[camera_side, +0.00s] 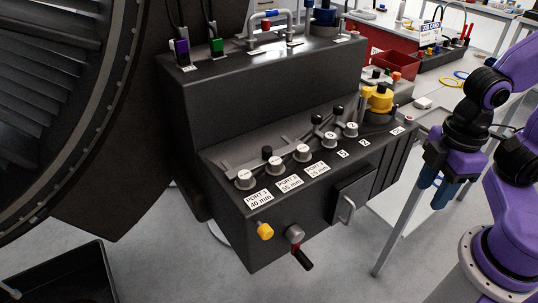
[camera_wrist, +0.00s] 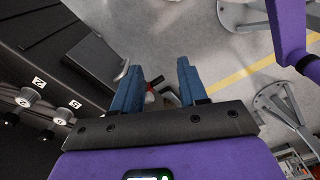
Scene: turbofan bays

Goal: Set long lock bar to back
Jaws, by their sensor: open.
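The dark console (camera_side: 235,95) has a sloped top with a row of white-capped knobs. A flat grey bar (camera_side: 231,170) runs behind the port knobs, with a black knob (camera_side: 267,152) standing on or beside it; it looks like the long lock bar. I cannot tell its exact ends or whether it sits to the front or back. My gripper (camera_side: 434,196) hangs to the right of the console, well apart from the bar, fingers pointing down. In the wrist view my gripper (camera_wrist: 158,68) is open, with nothing held between its blue fingers. The bar cannot be made out there.
The large fan casing (camera_side: 105,150) is at left.

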